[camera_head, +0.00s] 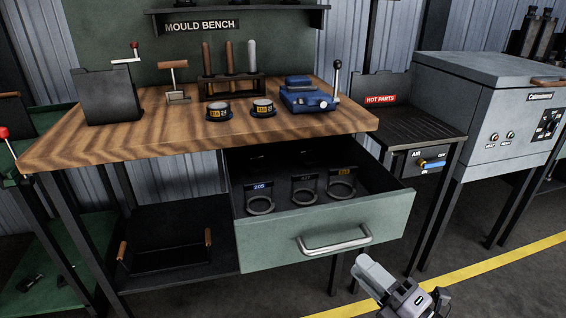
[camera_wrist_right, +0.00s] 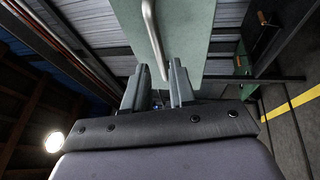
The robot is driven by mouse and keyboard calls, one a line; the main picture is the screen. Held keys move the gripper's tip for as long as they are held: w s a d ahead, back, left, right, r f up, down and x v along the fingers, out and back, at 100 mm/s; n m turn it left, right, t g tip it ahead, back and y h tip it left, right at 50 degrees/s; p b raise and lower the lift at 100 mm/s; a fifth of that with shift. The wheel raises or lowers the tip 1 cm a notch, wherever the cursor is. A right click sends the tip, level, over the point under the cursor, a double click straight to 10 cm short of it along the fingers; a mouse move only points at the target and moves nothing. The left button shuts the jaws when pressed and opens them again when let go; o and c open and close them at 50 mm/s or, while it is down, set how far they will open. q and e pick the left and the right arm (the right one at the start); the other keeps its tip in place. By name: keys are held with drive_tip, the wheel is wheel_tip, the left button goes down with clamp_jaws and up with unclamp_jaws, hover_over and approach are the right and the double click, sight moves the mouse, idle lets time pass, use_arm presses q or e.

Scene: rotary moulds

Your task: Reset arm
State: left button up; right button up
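My right gripper (camera_head: 368,268) is at the bottom of the head view, just below and in front of the open drawer (camera_head: 385,220). In the right wrist view its two fingers (camera_wrist_right: 158,70) stand apart with nothing between them. The drawer's metal handle (camera_head: 335,242) is close by; it also shows in the right wrist view (camera_wrist_right: 154,38) beyond the fingertips, and I see no grip on it. The drawer is pulled out and holds dark ring-shaped pieces (camera_head: 261,204) with labels such as 205. My left gripper is not in view.
The wooden mould bench (camera_head: 130,140) carries a tool rack (camera_head: 232,88), two round moulds (camera_head: 217,114) and a blue device (camera_head: 308,98). A hot-parts stand (camera_head: 425,125) and a grey oven (camera_head: 500,110) are at right. The floor (camera_head: 500,285) at lower right is clear.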

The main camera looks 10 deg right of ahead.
drive_tip(key=s+a+f+m+g+h, duration=0.25)
drive_tip(key=s+f+m+g, duration=0.2)
drive_tip(key=f+m, duration=0.5)
drive_tip(key=s+a+f+m+g+h, duration=0.25)
drive_tip(key=s+f+m, duration=0.4)
drive_tip(key=m, duration=0.55)
wheel_tip(320, 180, up, 10)
drive_tip(key=d+h+p, duration=0.1)
drive_tip(key=p, duration=1.2)
drive_tip(key=shift+s+d+f+g+p, duration=0.15)
drive_tip(key=shift+s+f+g+p, duration=0.05)
drive_tip(key=shift+s+g+p, duration=0.2)
